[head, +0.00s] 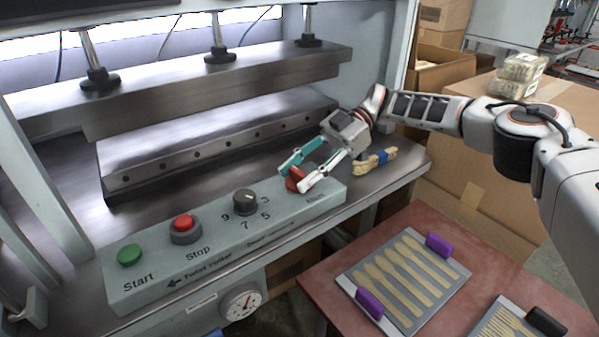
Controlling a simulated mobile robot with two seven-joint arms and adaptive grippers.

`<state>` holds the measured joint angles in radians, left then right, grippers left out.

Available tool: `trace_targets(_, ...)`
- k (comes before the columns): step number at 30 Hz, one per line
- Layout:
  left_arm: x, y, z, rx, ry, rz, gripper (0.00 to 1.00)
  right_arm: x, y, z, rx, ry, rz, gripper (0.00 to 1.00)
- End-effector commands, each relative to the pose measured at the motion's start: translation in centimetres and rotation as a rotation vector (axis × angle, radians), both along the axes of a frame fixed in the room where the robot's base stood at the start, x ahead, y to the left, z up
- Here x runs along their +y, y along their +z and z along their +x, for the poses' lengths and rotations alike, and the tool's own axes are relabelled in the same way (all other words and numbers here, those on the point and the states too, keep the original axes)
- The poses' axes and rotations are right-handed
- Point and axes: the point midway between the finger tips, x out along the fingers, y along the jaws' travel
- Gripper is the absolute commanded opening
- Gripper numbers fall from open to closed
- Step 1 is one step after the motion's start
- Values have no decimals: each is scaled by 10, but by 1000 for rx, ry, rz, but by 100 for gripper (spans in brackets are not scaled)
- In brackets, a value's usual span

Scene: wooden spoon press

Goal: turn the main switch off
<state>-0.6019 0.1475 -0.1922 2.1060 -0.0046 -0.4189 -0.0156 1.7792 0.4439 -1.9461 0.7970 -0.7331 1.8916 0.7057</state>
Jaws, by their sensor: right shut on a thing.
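The main switch (294,177) is a red knob at the right end of the grey control panel (140,289), above a label that is partly covered and seems to read "Main". My right gripper (294,178) comes in from the right and is shut on this red knob, with one teal-faced finger on its far side and one pale finger on its near side. The fingers hide part of the knob, so I cannot tell its setting. My left gripper is not in view.
The panel also carries a green Start button (129,254), a red Stop button (184,223) and a black dial (245,201). A tray (345,283) of spoons sits on the red table (418,217). The press (200,85) stands behind.

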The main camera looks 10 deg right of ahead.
Motion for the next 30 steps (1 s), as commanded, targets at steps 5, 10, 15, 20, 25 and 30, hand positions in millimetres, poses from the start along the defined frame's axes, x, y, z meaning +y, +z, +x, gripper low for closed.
trace_targets(5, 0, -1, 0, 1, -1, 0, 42, 1, 0, -1, 0, 2, 0, 57)
trace_targets(10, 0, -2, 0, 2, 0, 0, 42, 1, 0, 0, 1, 1, 1, 57)
trace_targets(15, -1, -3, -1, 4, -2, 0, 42, -1, 0, 0, 0, 0, 1, 57)
trace_targets(20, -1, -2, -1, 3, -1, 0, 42, -11, 5, 6, -2, -1, 0, 57)
trace_targets(25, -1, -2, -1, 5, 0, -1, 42, -30, 13, 14, 0, -1, -2, 57)
trace_targets(30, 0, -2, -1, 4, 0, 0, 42, -46, 19, 20, 1, 2, -4, 57)
